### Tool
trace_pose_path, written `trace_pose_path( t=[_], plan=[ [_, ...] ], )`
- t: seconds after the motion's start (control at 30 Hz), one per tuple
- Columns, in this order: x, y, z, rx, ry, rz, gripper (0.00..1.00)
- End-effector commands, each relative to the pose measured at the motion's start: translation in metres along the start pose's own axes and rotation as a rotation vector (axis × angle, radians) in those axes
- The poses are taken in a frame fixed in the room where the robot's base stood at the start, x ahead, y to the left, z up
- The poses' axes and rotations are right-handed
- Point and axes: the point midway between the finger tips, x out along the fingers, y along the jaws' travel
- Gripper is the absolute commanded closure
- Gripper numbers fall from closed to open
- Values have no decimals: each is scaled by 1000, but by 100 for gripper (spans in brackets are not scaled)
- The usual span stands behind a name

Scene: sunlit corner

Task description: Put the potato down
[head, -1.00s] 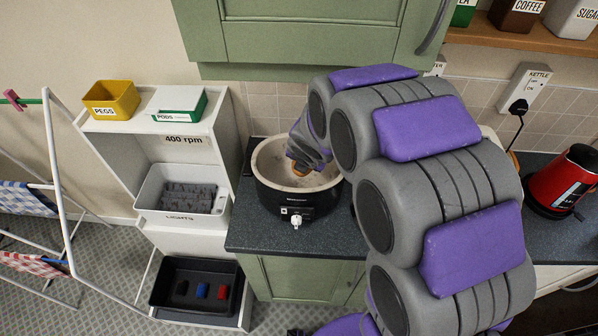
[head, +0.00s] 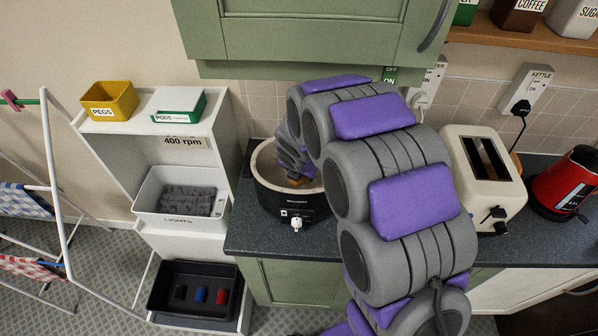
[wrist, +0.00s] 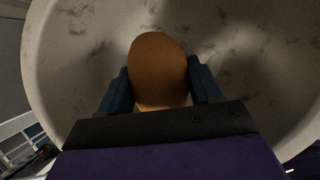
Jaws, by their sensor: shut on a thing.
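The potato (wrist: 158,72) is brown and oval. In the wrist view it sits between the two dark fingers of my gripper (wrist: 160,80), which is shut on it. Behind it is the pale, stained inside of the slow cooker (wrist: 60,65). In the head view the slow cooker (head: 290,205) is a black pot with a pale inner bowl on the dark worktop. My gripper (head: 297,180) reaches down inside its rim, and the potato is mostly hidden there. I cannot tell whether the potato touches the bowl's bottom.
A cream toaster (head: 480,170) and a red kettle (head: 565,183) stand to the right on the worktop (head: 265,240). A white shelf unit (head: 185,145) with a yellow pegs box (head: 110,100) stands to the left. A green cupboard (head: 310,40) hangs above. A drying rack (head: 55,180) is far left.

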Motion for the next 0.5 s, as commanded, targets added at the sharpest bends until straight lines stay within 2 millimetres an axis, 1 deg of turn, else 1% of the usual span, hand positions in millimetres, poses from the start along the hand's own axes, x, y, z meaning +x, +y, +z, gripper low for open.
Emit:
trace_pose_path(
  t=[0.07, 0.37, 0.5],
  plan=[
    [1, 4, 1, -7, 20, -24, 74],
    [1, 7, 4, -40, 94, -131, 74],
    [13, 2, -2, -43, 98, -139, 74]
  ],
)
